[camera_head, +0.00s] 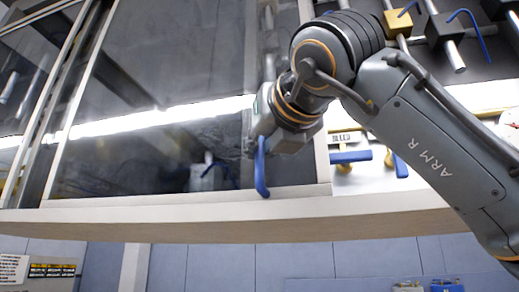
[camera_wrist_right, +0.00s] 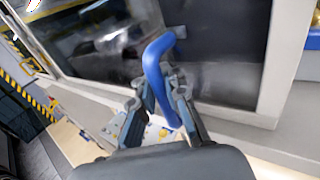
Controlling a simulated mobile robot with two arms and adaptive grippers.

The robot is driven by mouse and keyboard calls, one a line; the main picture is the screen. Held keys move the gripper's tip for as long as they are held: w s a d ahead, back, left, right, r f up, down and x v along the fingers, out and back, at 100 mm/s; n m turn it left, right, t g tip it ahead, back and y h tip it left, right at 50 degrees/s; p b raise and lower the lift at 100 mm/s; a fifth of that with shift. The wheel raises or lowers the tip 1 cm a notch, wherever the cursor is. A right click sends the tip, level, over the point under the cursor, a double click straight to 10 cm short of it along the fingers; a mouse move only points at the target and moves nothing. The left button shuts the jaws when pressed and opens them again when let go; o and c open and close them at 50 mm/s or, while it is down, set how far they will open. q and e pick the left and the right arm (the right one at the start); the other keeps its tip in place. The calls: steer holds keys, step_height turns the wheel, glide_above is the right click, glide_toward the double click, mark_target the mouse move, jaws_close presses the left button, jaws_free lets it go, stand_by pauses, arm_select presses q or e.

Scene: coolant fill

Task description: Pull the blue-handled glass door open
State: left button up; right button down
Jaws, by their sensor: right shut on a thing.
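The glass door (camera_head: 160,110) is a dark pane in a light frame. I cannot tell whether the door stands ajar. My left gripper is not in view.
Blue-handled valves (camera_head: 350,157) and yellow pipes sit right of the door, close to my right arm. Blocks with blue levers (camera_head: 443,27) are at the upper right. A pale ledge (camera_head: 200,226) runs below the door. A yellow-black striped edge (camera_wrist_right: 22,92) shows at left in the wrist view.

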steer(key=shift+s+a+f, duration=0.1)
steer(key=shift+a, duration=0.1)
steer(key=c, duration=1.7)
jaws_free()
steer(key=shift+o, duration=0.2)
steer(key=shift+s+a, duration=0.1)
steer(key=shift+s, duration=0.1)
steer(key=shift+w, duration=0.1)
steer(key=v, duration=1.2)
